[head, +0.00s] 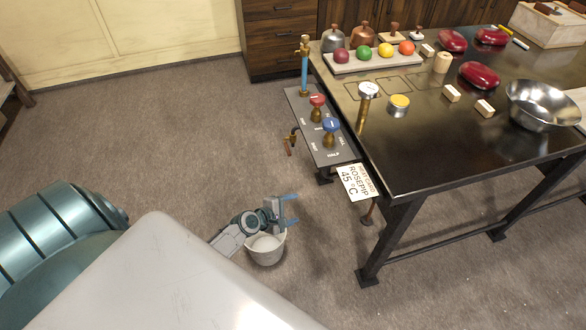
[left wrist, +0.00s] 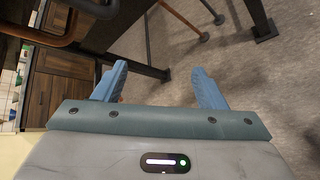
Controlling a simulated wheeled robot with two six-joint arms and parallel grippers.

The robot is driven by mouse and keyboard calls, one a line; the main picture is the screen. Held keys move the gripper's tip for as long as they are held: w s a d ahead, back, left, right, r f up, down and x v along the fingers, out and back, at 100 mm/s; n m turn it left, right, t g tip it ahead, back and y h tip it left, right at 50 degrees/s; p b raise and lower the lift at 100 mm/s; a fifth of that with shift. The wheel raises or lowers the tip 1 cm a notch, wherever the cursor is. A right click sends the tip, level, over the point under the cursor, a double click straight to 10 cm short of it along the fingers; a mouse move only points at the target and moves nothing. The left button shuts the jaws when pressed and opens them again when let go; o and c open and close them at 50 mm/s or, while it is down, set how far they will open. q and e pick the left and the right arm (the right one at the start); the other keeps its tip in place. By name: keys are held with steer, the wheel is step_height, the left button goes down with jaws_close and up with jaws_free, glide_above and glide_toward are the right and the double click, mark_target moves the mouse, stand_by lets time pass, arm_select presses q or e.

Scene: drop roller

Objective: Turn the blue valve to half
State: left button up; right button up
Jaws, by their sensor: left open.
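The blue valve (head: 330,125) is a blue knob on a brass stem, on a dark panel (head: 324,155) at the left side of the table. White lettering around it includes HALF below it; its setting is too small to tell. My left gripper (head: 290,210) is in front of and below the panel, apart from the valve. Its two blue fingers are spread with nothing between them, and they also show open in the left wrist view (left wrist: 160,85). The valve cannot be made out in the left wrist view. My right gripper is not in view.
A red valve (head: 317,100) stands just behind the blue one. A white bucket (head: 266,252) is on the floor beneath my left gripper. A card reading ROSEPIP 45 °C (head: 357,183) hangs at the table's (head: 420,165) near corner. A gauge (head: 368,90) stands right of the panel.

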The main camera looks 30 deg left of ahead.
mark_target(326, 129)
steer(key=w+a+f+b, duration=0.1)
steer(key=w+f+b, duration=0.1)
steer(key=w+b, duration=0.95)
arm_select(q)
steer(key=w+d+r+m+t+y+b, duration=0.1)
steer(key=w+r+m+t, duration=0.25)
steer(key=r+m, duration=0.85)
steer(key=w+d+r+m+t+y+b, duration=0.1)
steer(key=w+r+m+t, duration=0.25)
steer(key=r+m, duration=0.85)
steer(key=w, duration=0.3)
steer(key=w+n, duration=0.1)
steer(key=w, duration=0.2)
steer(key=w+r+n+g, duration=0.1)
steer(key=w, duration=0.3)
steer(key=shift+d+r+p, duration=0.1)
steer(key=shift+d+p, duration=0.15)
steer(key=shift+p, duration=0.15)
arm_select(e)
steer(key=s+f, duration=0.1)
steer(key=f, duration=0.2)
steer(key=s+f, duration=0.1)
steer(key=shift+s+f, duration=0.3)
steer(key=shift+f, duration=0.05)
arm_select(q)
steer(key=shift+s, duration=0.1)
steer(key=c, duration=1)
